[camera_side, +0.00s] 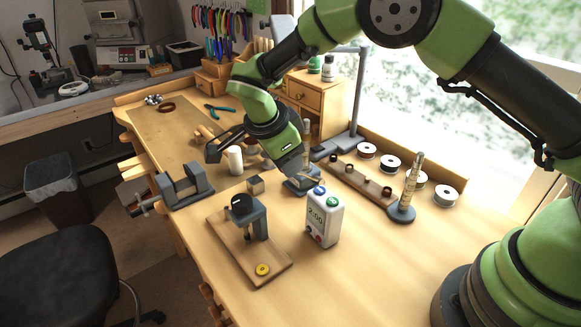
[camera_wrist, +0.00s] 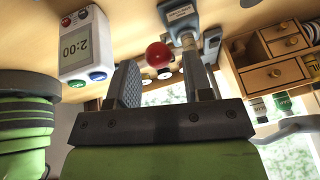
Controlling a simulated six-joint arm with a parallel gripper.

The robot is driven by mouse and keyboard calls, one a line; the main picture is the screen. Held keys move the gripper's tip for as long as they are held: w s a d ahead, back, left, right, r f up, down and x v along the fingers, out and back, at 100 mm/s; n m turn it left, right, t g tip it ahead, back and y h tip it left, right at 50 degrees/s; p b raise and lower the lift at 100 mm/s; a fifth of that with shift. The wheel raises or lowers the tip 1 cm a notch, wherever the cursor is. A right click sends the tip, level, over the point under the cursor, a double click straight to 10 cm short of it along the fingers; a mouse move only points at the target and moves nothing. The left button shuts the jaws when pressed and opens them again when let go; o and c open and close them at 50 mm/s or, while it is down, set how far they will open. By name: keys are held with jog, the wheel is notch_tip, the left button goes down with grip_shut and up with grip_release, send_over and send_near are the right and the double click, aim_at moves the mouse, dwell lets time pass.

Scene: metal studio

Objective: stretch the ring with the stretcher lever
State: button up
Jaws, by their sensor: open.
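The stretcher (camera_wrist: 180,17) is a blue-grey stand with a label and a pale metal post, seen upside down at the top of the wrist view. In the side view its base (camera_side: 297,187) shows partly behind my gripper. A red ball knob (camera_wrist: 158,55), apparently the lever's end, lies in the gap between my fingers in the wrist view. My gripper (camera_wrist: 168,62) is open, a finger on each side of the knob. I cannot tell whether a finger touches it. I cannot make out a ring on the post; my gripper covers much of the stretcher in the side view.
A white timer reading 2:00 (camera_side: 322,219) stands close in front of the stretcher. A small press (camera_side: 250,218) on a wooden board is at its left. A tapered mandrel stand (camera_side: 401,213) and a wooden rack (camera_side: 352,182) are at the right. The front right bench is clear.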

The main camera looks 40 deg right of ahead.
jog(key=shift+x, duration=2.05)
grip_shut()
jog(key=shift+d+r+y, duration=0.55)
jog(key=shift+y, duration=0.15)
jog(key=shift+d+r, duration=0.45)
jog(key=shift+d, duration=0.15)
grip_release()
jog(key=v, duration=1)
